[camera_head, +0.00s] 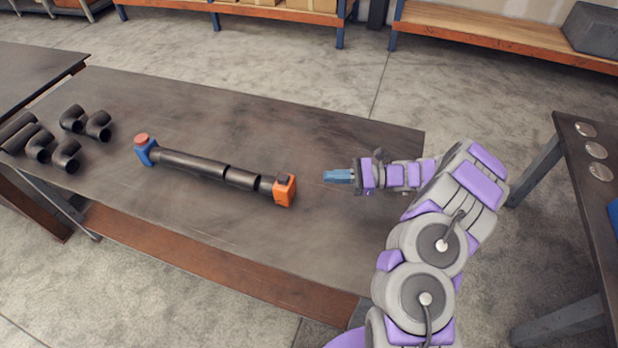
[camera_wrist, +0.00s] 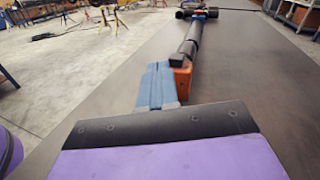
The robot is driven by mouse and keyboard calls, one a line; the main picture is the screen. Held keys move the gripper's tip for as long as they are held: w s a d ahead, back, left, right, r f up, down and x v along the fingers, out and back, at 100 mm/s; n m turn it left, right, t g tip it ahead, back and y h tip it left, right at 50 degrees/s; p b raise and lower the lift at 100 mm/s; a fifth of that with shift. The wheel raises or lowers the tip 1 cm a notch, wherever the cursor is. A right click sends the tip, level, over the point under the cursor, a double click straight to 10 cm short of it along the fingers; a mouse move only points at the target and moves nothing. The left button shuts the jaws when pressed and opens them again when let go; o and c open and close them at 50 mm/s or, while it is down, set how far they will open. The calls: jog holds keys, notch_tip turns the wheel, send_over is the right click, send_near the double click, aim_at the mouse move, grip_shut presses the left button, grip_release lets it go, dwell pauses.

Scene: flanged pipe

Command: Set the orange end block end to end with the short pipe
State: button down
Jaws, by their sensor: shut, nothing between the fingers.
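The orange end block (camera_head: 285,191) stands on the dark table with its short dark stub facing left, in line with the short pipe (camera_head: 242,179). The stub and the short pipe's right end look very close; I cannot tell if they touch. A longer dark pipe (camera_head: 190,164) continues the line left to a blue end block (camera_head: 147,153) with a red top. My gripper (camera_head: 329,176) is shut and empty, to the right of the orange block and apart from it. In the wrist view, the orange block (camera_wrist: 182,82) shows just beyond the blue fingers (camera_wrist: 157,85), partly hidden by them.
Several black elbow pipes (camera_head: 66,153) lie at the table's left end. The table (camera_head: 240,110) is bare behind and in front of the pipe line. Another table (camera_head: 596,205) with round metal discs stands at the right.

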jog(key=d+f+m+t, duration=0.1)
jog(key=f, duration=0.1)
jog(key=w+d+f+m+t, duration=0.1)
jog(key=d+f, duration=0.1)
jog(key=f, duration=0.1)
jog(key=w+d+f+m+t, duration=0.1)
jog(key=d+f, duration=0.1)
jog(key=shift+d+f+m, duration=0.1)
jog(key=shift+f+m, duration=0.1)
jog(key=shift+m, duration=0.2)
jog(key=b, duration=0.2)
send_near(283, 188)
jog(key=w, duration=0.1)
jog(key=w+a, duration=0.1)
jog(key=w, duration=0.1)
jog(key=w+f, duration=0.1)
jog(key=w, duration=0.1)
jog(key=shift+w+a, duration=0.25)
jog(key=shift+w+a+r+b, duration=0.1)
jog(key=shift+w+a+b, duration=0.2)
jog(key=shift+a, duration=0.2)
jog(key=shift+a, duration=0.2)
jog(key=shift+b+x, duration=0.35)
jog(key=shift+x, duration=0.5)
